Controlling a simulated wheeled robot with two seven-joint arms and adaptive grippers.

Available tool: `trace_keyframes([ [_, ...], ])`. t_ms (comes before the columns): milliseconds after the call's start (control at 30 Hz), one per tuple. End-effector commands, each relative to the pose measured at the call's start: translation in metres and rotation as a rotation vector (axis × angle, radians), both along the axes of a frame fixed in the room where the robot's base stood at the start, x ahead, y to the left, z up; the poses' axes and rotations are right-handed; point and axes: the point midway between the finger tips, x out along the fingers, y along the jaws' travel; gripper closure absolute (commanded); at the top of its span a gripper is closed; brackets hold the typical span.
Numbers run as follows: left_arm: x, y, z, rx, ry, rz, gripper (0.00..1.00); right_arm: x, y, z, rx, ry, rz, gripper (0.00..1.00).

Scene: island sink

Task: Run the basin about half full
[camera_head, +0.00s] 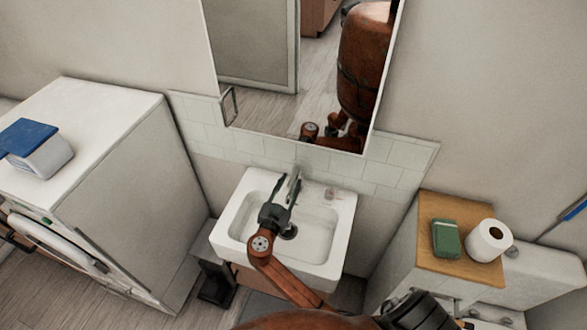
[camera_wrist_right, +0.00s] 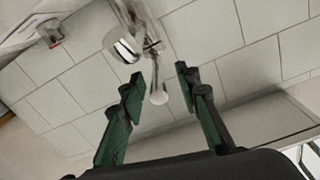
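The white basin (camera_head: 232,243) is fixed to the wall below the mirror. Its dark drain (camera_head: 290,231) shows; I see no clear water surface or stream. The chrome tap (camera_head: 295,184) stands at the basin's back edge, partly hidden by my right gripper (camera_head: 283,192). In the right wrist view the right gripper (camera_wrist_right: 160,75) is open, with its green-padded fingers apart. The tap (camera_wrist_right: 125,46) lies just beyond the fingertips, and its thin lever with a round pale end (camera_wrist_right: 159,97) appears between them. Contact cannot be told. My left gripper is out of view.
A white washing machine (camera_head: 120,190) stands left, with a blue-and-white box (camera_head: 40,150) on top. At right, a wooden-topped cabinet (camera_head: 432,207) bears a green object (camera_head: 446,239) and a paper roll (camera_head: 489,240). A mirror (camera_head: 260,100) hangs above the tiles.

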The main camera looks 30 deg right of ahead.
Motion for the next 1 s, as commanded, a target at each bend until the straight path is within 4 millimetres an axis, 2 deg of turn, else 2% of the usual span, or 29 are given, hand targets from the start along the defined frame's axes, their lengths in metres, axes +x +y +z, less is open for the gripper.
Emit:
trace_keyframes([
  [300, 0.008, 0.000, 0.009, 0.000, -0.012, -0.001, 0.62, 0.025, -0.037, 0.003, -0.004, -0.002, -0.006, 0.70],
  [500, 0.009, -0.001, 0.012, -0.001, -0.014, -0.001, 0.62, 0.041, -0.056, 0.002, -0.002, -0.001, -0.004, 0.70],
  [900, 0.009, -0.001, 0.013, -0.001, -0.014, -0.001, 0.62, 0.047, -0.060, 0.000, 0.001, -0.001, -0.001, 0.70],
  [1000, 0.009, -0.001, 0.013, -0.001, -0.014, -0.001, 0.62, 0.047, -0.060, 0.000, 0.001, -0.001, -0.001, 0.77],
])
